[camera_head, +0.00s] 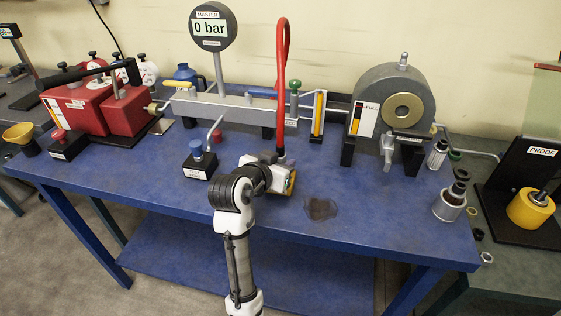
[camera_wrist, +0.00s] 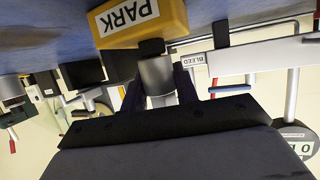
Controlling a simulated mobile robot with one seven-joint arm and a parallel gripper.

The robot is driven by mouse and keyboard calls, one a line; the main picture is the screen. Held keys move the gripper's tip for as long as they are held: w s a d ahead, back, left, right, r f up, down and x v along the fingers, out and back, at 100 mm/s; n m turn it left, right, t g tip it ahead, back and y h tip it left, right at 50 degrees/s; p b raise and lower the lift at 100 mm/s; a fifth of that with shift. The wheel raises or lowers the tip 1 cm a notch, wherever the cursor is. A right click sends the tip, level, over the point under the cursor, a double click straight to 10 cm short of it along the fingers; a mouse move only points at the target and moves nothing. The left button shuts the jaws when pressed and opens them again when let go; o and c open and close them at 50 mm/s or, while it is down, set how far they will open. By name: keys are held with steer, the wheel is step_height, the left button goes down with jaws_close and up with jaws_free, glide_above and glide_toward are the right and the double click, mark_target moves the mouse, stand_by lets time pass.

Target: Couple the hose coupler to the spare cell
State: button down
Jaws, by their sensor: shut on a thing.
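My gripper (camera_head: 278,176) is low over the front middle of the blue bench. In the wrist view, its dark fingers (camera_wrist: 160,88) are shut on a grey cylindrical hose coupler (camera_wrist: 157,72). The coupler's dark end meets or nearly meets a yellow block marked PARK (camera_wrist: 140,18); I cannot tell whether it is seated. The red hose (camera_head: 282,85) loops up and comes down behind my gripper. Two silver cylinders with dark tops stand at the bench's right end, a large one (camera_head: 448,205) and a smaller one (camera_head: 436,156). No readable label shows which is the spare cell.
A dark puddle (camera_head: 321,208) lies right of my gripper. A small black block with a blue knob (camera_head: 199,164) stands left. Behind are the manifold bar (camera_head: 235,110), a gauge reading 0 bar (camera_head: 212,26) and a large grey ring (camera_head: 393,93). The front right bench is mostly clear.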

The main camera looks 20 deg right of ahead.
mark_target(279, 146)
stand_by(0.4)
steer(key=shift+r+p, duration=2.25)
steer(key=shift+r, duration=0.35)
